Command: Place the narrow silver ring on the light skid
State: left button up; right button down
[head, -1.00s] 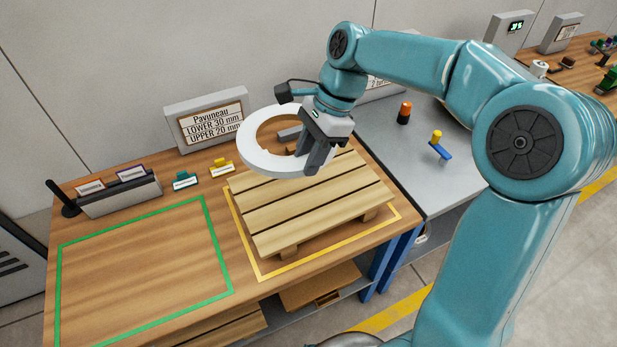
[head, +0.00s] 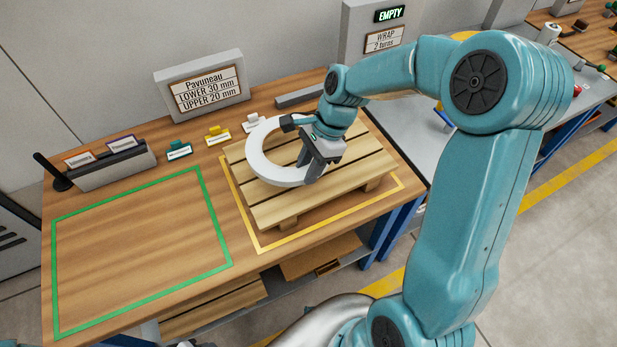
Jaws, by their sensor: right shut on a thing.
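The narrow silver ring (head: 263,166) is a pale grey-white flat ring over the light skid. My right gripper (head: 311,176) is shut on its right side, and the gripper and wrist hide that part of it. The light skid (head: 278,213) is a pale slatted wooden pallet on the bench inside a yellow outline. The ring lies flat and low over its left and middle slats; I cannot tell whether it touches them. My left gripper is not in view.
A green outlined area (head: 140,250) on the bench at the left is bare. A sign (head: 205,89) reading Pavuneau stands behind. A card holder (head: 113,165) and small coloured clips (head: 217,135) line the back. A grey table (head: 415,135) adjoins at the right.

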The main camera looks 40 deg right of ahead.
aim_at(309, 188)
notch_tip(309, 188, down, 4)
jog(key=shift+s, duration=0.1)
jog(key=shift+f, duration=0.3)
jog(key=shift+r, duration=0.1)
jog(key=shift+b, duration=0.3)
jog(key=c, duration=0.8)
grip_release()
jog(key=shift+f, duration=0.2)
jog(key=shift+r, duration=0.1)
